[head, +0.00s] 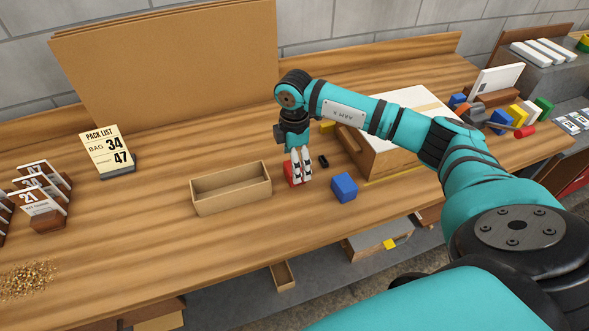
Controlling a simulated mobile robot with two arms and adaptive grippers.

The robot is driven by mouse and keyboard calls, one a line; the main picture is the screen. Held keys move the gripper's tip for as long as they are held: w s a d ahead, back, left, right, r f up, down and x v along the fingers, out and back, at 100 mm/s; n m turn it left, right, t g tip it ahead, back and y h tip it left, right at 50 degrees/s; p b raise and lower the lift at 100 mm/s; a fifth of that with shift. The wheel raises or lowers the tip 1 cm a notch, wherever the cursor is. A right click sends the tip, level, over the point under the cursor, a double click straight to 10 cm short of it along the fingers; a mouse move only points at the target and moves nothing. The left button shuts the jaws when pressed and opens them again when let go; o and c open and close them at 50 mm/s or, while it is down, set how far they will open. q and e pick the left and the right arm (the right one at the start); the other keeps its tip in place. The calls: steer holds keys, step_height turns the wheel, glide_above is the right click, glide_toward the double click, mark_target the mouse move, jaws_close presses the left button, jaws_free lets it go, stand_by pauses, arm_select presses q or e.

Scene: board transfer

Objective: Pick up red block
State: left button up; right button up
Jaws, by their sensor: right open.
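The red block (289,175) stands on the wooden table, partly hidden behind the fingers of my right gripper. My right gripper (300,178) points down at it, with its fingertips low near the table at the block's right side. The jaws are open; whether a finger touches the block I cannot tell. My left gripper is not in view.
A blue block (344,188) lies just right of the gripper, with a small black item (323,161) behind. An open, empty-looking wooden box (231,189) stands to the left. A large white-topped box (372,158) is under my right arm.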

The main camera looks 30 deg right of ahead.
step_height(320, 180, down, 2)
steer(key=shift+f+p, duration=0.25)
steer(key=shift+p, duration=0.15)
steer(key=shift+f, duration=0.55)
steer(key=c, duration=1.4)
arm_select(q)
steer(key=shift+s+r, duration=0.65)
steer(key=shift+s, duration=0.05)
